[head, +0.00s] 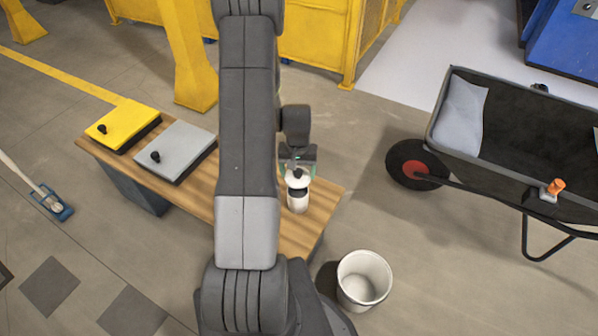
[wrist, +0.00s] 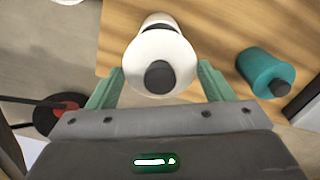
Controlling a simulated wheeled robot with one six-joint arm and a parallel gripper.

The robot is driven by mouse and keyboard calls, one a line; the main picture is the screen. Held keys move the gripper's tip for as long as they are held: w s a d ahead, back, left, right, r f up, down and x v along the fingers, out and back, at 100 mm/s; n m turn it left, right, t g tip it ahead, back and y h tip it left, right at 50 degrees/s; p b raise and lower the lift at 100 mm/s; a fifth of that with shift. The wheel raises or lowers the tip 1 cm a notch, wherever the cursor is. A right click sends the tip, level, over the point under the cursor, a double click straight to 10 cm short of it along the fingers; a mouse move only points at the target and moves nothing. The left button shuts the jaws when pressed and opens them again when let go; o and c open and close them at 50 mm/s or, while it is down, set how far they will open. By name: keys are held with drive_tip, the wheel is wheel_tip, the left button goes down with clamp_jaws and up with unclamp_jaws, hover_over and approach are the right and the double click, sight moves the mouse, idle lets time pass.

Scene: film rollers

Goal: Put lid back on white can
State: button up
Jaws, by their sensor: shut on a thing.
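The white lid (wrist: 160,50) with a black knob (wrist: 160,76) is between the green fingers of my gripper (wrist: 161,70), which is shut on it. In the head view my gripper (head: 298,164) holds the lid (head: 297,180) at the top of the white can (head: 298,201), which stands upright near the right end of the wooden table. In the wrist view part of the white can (wrist: 157,19) shows beyond the lid, mostly hidden by it. I cannot tell whether lid and can touch.
A teal can (wrist: 262,70) with a dark knob stands on the table (head: 318,208) beside the white can; my arm hides it in the head view. Yellow (head: 122,127) and grey (head: 176,150) knobbed panels lie at the table's left. A white bucket (head: 364,279) and wheelbarrow (head: 470,150) stand right.

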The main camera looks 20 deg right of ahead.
drive_tip(key=shift+f+b, duration=1.85)
drive_tip(key=shift+f, duration=1.15)
drive_tip(key=shift+f+b, duration=0.15)
drive_tip(key=shift+b, duration=0.55)
drive_tip(key=o, duration=1.1)
drive_tip(key=shift+c, duration=0.2)
drive_tip(key=shift+r+p, duration=2.15)
drive_tip(key=shift+r, duration=1.4)
